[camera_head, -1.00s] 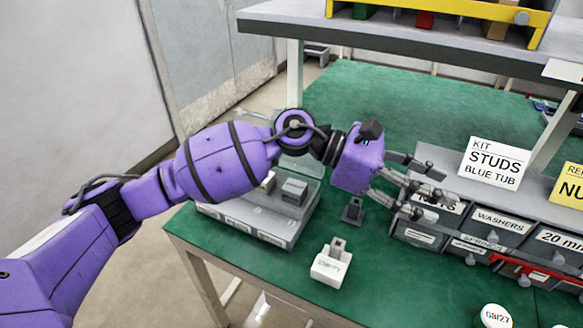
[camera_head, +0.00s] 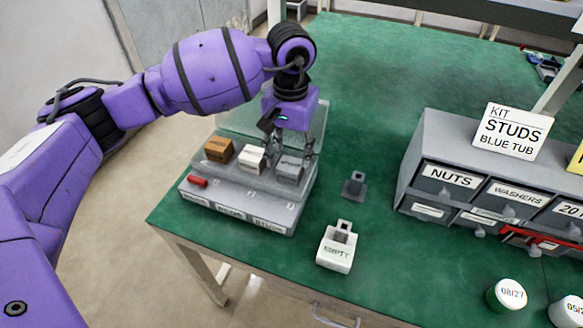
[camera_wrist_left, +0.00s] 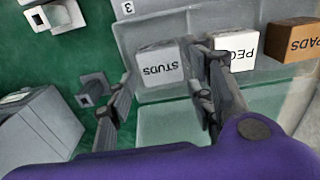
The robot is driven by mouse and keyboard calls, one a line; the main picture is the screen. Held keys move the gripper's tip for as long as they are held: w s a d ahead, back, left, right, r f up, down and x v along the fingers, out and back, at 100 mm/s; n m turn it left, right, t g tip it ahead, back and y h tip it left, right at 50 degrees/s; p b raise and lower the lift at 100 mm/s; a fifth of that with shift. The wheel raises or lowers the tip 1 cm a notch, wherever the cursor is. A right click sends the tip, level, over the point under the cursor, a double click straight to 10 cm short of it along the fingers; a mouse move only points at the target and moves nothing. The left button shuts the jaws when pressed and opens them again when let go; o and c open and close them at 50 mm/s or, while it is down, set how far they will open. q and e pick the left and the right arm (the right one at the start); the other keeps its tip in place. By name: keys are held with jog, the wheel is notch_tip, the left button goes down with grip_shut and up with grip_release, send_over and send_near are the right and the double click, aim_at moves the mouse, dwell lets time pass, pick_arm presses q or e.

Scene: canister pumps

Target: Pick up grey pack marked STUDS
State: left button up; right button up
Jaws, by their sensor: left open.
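The grey pack marked STUDS (camera_wrist_left: 160,66) sits at one end of a row of packs in a grey tray (camera_head: 285,212) on the green bench. In the head view the pack (camera_head: 289,170) is at the right of the row, partly behind the fingers. My left gripper (camera_head: 287,155) points down over the tray at that pack. In the left wrist view its open fingers (camera_wrist_left: 160,105) lie to either side of the pack's near end, with nothing held. I cannot tell whether they touch it. My right gripper is not in view.
A white pack (camera_head: 252,158) stands beside the STUDS pack, then a brown pack (camera_head: 219,150). A drawer cabinet (camera_head: 490,185) carries a kit sign (camera_head: 514,130).

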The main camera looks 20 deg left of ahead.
aim_at(290, 164)
pick_arm(q)
notch_tip(290, 164, down, 5)
jog(key=shift+r+p, duration=0.1)
jog(key=shift+p, duration=0.3)
jog(key=c, duration=0.8)
jog(key=shift+r, duration=0.15)
